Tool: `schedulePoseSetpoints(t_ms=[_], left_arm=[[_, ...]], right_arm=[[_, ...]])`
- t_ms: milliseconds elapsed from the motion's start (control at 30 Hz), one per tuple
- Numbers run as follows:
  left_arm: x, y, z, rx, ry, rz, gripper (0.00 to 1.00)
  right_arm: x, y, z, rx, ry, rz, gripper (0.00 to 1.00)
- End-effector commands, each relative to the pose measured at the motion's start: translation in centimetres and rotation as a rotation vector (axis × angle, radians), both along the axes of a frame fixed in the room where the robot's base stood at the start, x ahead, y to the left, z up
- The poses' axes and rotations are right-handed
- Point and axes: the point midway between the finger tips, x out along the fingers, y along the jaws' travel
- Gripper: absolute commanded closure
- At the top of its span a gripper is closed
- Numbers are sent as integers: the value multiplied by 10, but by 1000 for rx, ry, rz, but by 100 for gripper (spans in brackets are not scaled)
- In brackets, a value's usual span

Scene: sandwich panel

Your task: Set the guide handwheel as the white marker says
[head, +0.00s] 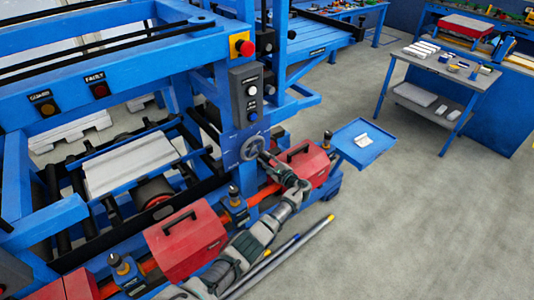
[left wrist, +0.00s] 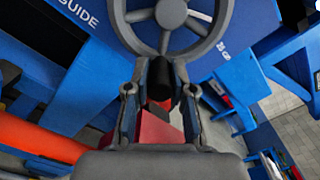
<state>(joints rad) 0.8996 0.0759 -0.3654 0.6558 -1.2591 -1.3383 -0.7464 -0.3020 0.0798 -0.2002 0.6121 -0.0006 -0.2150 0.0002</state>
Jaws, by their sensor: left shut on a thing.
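The grey guide handwheel (head: 252,148) is on the blue upright of the machine. In the left wrist view its rim and spokes (left wrist: 165,40) fill the top middle, beside the word GUIDE on the blue panel. My left gripper (head: 268,158) reaches it from below right. In the left wrist view the gripper's fingers (left wrist: 160,100) are shut on the wheel's dark handle (left wrist: 160,78), just below the rim. Small white lettering (left wrist: 222,50) is on the blue panel right of the wheel. I cannot make out which mark is the white marker. My right gripper is not in view.
A grey control box (head: 246,92) with buttons is above the wheel, below a red emergency button (head: 243,45). Red covers (head: 186,242) line the machine's front near my arm. A blue tray (head: 364,143) stands at the right.

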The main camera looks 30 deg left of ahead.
Motion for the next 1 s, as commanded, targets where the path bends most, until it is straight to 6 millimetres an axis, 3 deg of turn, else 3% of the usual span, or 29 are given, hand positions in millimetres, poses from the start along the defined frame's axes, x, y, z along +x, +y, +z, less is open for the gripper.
schedulePoseSetpoints(t_ms=[100,400,1000], left_arm=[[-5,0,-3,32,92,-1,100],[-13,3,-10,96,251,-1,100],[-16,5,-14,122,319,0,100]], right_arm=[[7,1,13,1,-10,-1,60],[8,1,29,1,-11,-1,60],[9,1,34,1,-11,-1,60]])
